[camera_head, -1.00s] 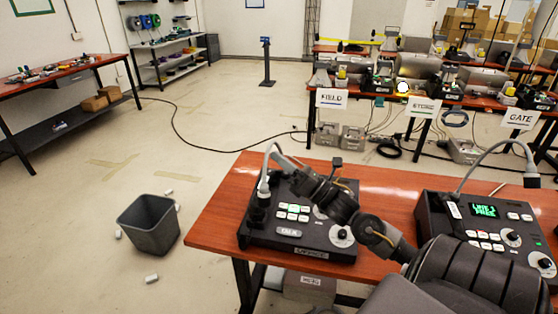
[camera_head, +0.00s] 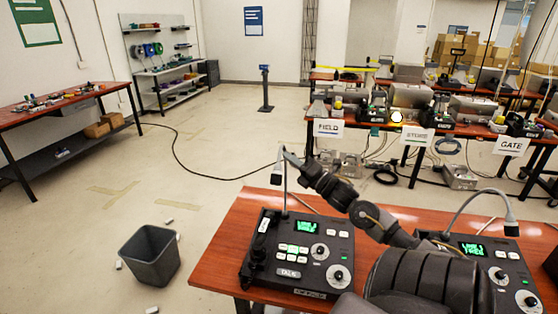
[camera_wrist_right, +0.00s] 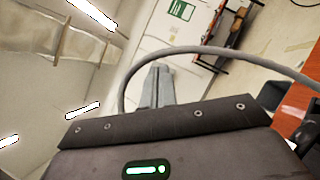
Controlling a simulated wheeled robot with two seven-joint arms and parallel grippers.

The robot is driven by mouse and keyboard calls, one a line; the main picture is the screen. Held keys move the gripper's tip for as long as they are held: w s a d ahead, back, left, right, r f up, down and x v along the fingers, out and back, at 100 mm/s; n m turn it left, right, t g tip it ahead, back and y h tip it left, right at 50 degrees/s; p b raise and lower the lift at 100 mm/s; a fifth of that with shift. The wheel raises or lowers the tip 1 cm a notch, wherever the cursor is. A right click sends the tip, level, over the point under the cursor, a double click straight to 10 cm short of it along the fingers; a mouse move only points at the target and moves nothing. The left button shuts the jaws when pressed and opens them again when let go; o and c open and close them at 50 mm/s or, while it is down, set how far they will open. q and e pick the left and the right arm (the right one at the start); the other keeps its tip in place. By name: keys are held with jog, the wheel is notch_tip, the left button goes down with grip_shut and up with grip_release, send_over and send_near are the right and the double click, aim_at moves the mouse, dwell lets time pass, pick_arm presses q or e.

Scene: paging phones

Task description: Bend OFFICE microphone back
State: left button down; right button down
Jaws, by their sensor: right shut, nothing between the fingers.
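The OFFICE console (camera_head: 262,282) is a dark desk unit with a lit green screen and pale buttons, on the red-brown table. Its microphone neck (camera_head: 285,195) rises upright from the back of the console. In the right wrist view, a grey neck (camera_wrist_right: 200,52) arches around the shut fingers (camera_wrist_right: 158,86). Exact contact cannot be told. My left gripper is out of view.
A second console (camera_head: 500,262) with an arched microphone (camera_head: 509,227) stands to the right, partly behind my right arm. A grey bin (camera_head: 150,257) stands on the floor at left. Tables labelled FIELD (camera_head: 328,128), STORE and GATE stand behind.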

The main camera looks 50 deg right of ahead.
jog(key=shift+w+d+r, duration=0.15)
jog(key=shift+d+r, duration=0.1)
jog(key=shift+d, duration=0.2)
jog(key=a+f+b+v, duration=0.1)
jog(key=b+v, duration=0.3)
jog(key=v, duration=0.9)
jog(key=shift+w+a, duration=0.25)
jog(key=shift+a, duration=0.55)
